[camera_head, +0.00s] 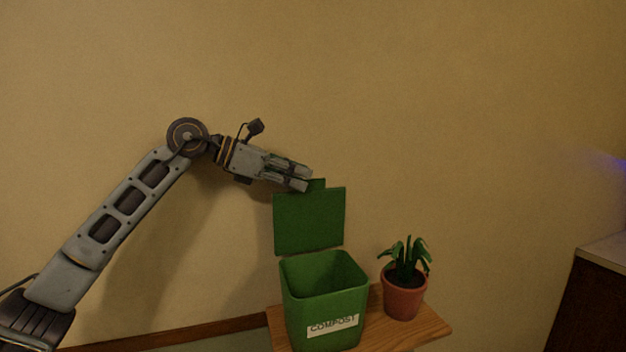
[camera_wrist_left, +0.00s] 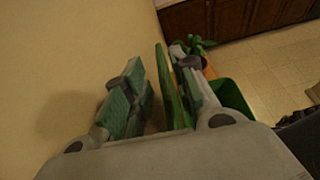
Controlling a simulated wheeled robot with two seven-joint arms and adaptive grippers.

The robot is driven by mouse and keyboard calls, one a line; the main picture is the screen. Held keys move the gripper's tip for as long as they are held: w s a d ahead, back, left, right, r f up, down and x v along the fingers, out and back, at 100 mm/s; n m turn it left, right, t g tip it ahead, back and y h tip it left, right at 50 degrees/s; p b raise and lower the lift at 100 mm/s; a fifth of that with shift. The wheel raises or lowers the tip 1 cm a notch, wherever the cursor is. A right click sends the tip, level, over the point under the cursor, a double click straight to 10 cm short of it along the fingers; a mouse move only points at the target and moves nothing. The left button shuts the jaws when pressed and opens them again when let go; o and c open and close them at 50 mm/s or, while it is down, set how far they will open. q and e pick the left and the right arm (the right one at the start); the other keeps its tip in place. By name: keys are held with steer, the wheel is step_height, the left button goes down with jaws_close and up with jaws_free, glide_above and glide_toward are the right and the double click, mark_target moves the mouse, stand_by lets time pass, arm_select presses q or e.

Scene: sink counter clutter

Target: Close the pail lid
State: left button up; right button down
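The green compost pail (camera_head: 325,295) stands upright with an open top and a white "COMPOST" label on its front. Its green lid (camera_head: 309,222) stands up from the back rim, wide open, near the wall. My left gripper (camera_head: 304,180) is at the lid's top edge, by its small tab. In the left wrist view my left gripper (camera_wrist_left: 165,85) has its fingers spread apart. The lid (camera_wrist_left: 172,88) shows edge-on between them, closer to the right-hand finger, with a gap to the left-hand one. The pail (camera_wrist_left: 232,98) is partly hidden behind that finger. My right gripper is not in view.
A potted plant (camera_head: 404,290) in a terracotta pot stands just right of the pail on a wooden stand (camera_head: 425,329). The tan wall (camera_head: 420,110) is close behind the lid. A dark cabinet (camera_head: 595,305) is at the far right.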

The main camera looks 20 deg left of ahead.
mark_target(313, 181)
arm_select(q)
steer(key=shift+p+x, duration=0.35)
steer(key=shift+x, duration=1.9)
jaws_close()
